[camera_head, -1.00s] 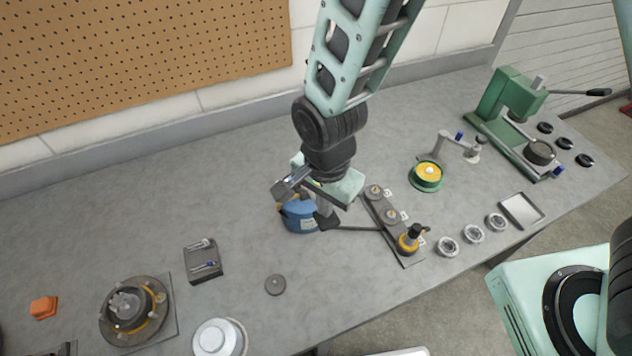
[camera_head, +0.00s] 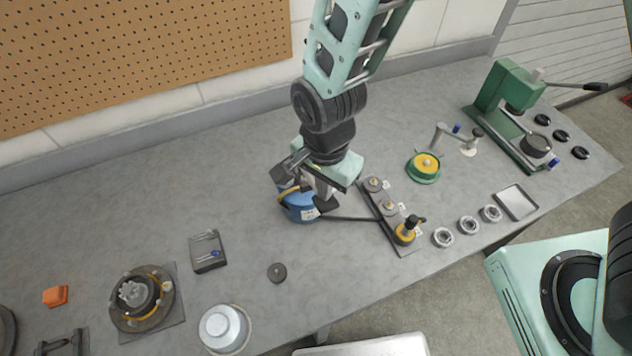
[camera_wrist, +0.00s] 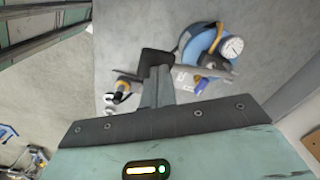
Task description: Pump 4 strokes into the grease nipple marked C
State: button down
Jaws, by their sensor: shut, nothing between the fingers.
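A blue grease pump (camera_head: 297,207) stands on the bench, partly hidden by my gripper; the wrist view shows its blue body (camera_wrist: 192,46) and a round white gauge (camera_wrist: 232,47). A dark hose (camera_head: 350,218) runs from the pump side to a black-and-yellow coupler (camera_head: 405,234) at the near end of a grey nipple plate (camera_head: 388,218). Two other nipples (camera_head: 373,184) (camera_head: 388,206) are uncovered. Small white tags sit beside them, their letters too small to read. My gripper (camera_head: 326,202) is shut and empty beside the pump; its fingers (camera_wrist: 157,75) appear near a grey lever-like part (camera_wrist: 217,72). I cannot tell whether they touch it.
A green press (camera_head: 515,110) stands at the back right, with a green-and-yellow round fixture (camera_head: 425,168) before it. Several metal rings (camera_head: 468,225) and a shallow tray (camera_head: 516,202) lie at right. A flanged hub (camera_head: 140,295) is at front left. The bench left of the pump is mostly clear.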

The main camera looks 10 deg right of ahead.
aim_at(326, 205)
jog(key=shift+s+d+f+b, duration=0.1)
jog(key=shift+s+f+b, duration=0.1)
jog(key=shift+f+b, duration=0.25)
jog(key=shift+s+f+b, duration=0.15)
jog(key=shift+f+b, duration=0.1)
jog(key=shift+f, duration=0.5)
jog(key=shift+f, duration=0.15)
jog(key=shift+s+f+b, duration=0.1)
jog(key=shift+f+b, duration=0.7)
jog(key=shift+f, duration=0.15)
